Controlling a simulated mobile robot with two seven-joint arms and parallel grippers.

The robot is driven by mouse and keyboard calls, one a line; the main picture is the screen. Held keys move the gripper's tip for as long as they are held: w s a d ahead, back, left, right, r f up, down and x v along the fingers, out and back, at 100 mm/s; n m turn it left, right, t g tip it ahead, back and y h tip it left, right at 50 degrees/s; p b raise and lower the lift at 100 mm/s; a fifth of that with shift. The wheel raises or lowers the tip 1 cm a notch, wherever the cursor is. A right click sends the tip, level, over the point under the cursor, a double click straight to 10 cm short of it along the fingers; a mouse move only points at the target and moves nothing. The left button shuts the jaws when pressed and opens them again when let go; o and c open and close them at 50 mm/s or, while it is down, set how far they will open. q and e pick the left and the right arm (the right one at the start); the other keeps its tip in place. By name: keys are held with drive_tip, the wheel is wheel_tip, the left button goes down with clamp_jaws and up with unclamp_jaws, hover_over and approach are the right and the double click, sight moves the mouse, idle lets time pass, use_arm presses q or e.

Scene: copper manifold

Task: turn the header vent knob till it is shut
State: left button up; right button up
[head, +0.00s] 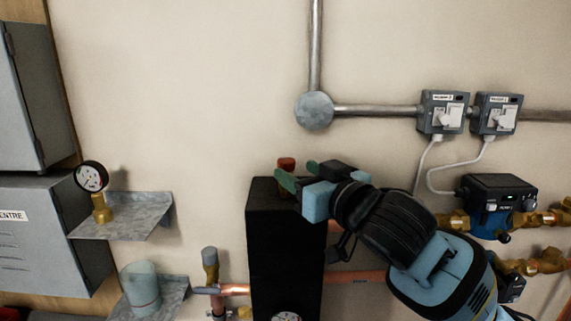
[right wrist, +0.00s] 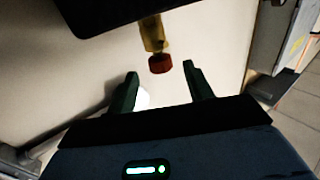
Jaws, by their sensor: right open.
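The header vent knob is a small red cap (head: 286,164) at the top of the tall black header (head: 285,250) in the head view. In the right wrist view the red knob (right wrist: 160,64) sits on a brass stem (right wrist: 153,34). My right gripper (head: 298,174) is open at the top of the header, close to the knob. In the right wrist view its two fingers (right wrist: 160,72) stand apart on either side of the knob's line, with the knob at about the fingertips. I cannot tell whether either finger touches it. My left gripper is not in view.
A round conduit box (head: 314,110) and two grey switch boxes (head: 443,112) are on the wall above and right. A blue pump (head: 491,220) and copper pipes are at right. A gauge (head: 91,177) stands on a left shelf (head: 130,229).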

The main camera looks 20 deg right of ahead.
sight(291, 168)
drive_tip(key=shift+x, duration=2.65)
drive_tip(key=c, duration=1)
